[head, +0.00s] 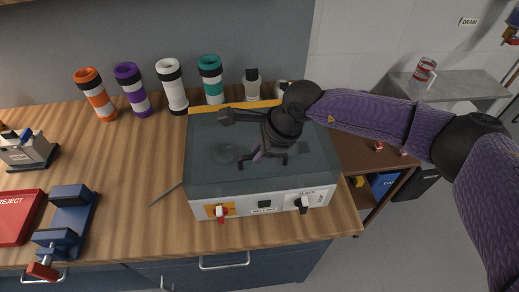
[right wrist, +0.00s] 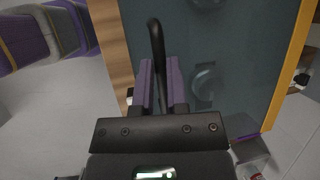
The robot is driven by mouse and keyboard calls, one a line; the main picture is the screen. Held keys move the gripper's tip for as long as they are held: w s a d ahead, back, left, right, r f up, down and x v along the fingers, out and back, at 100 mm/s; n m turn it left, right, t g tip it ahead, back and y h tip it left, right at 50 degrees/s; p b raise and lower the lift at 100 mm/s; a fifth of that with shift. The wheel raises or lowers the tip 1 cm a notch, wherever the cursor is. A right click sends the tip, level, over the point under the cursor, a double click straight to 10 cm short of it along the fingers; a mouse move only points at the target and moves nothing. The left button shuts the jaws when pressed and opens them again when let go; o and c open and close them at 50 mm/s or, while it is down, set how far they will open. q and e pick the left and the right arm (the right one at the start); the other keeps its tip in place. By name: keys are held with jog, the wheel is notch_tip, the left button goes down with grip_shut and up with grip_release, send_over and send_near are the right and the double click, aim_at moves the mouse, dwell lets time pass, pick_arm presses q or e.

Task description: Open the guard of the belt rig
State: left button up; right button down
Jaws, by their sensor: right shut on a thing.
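The belt rig is a light box on the wooden bench, with a front panel (head: 262,207) carrying a red switch (head: 220,212) and a black knob (head: 302,203). Its smoky see-through guard (head: 210,135) lies flat over the top; round parts show dimly beneath it. A dark bar handle (right wrist: 155,35) stands on the guard near its front. My right gripper (head: 259,154) reaches in from the right above the guard. Its purple fingers are shut on the handle, as the right wrist view also shows (right wrist: 160,72). My left gripper is out of view.
Several striped tubes, including an orange one (head: 96,98) and a teal one (head: 210,82), stand behind the rig. A blue clamp fixture (head: 70,215) and a red reject tray (head: 18,215) lie at left. A thin rod (head: 166,193) lies beside the rig.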

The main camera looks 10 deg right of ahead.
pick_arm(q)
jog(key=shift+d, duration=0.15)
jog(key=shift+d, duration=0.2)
pick_arm(e)
jog(key=shift+r, duration=0.1)
jog(key=shift+w+r, duration=0.2)
jog(key=shift+r, duration=0.25)
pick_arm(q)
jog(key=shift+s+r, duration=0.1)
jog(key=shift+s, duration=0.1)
pick_arm(e)
jog(key=w+r+g, duration=0.1)
jog(key=w+r, duration=0.5)
jog(key=r, duration=0.5)
jog(key=shift+w, duration=0.15)
jog(key=shift+d+r, duration=0.1)
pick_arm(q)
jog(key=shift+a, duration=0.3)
